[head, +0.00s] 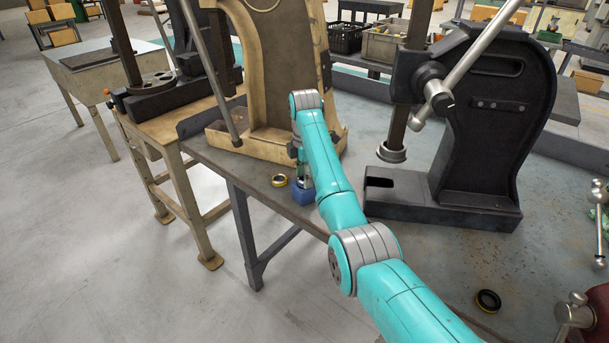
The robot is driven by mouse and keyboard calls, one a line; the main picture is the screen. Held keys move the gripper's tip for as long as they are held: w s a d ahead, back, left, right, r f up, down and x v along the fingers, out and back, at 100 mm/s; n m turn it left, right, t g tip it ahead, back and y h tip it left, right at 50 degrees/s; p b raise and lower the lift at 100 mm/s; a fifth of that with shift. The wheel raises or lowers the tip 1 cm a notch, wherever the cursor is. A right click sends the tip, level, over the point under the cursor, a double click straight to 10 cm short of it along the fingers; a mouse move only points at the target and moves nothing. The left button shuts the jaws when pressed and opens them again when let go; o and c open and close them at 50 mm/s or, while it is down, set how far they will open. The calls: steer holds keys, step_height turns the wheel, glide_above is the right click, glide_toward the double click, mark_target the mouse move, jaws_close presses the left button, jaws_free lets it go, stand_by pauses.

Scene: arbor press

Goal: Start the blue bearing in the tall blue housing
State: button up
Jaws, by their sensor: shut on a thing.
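The blue housing (303,196) stands upright on the workbench near its front left edge, partly covered by my arm. My gripper (301,183) points down right over the top of this housing. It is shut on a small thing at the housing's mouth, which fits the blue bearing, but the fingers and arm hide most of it. I cannot tell whether the bearing sits in the bore, or whether it is level.
A dark ring (487,300) lies at the bench's front right. A tan press (262,75) stands behind my gripper, and a black arbor press (485,130) to the right. Bare benchtop (430,250) lies before the black press.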

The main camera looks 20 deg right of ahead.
steer(key=shift+f, duration=0.15)
steer(key=o, duration=1.3)
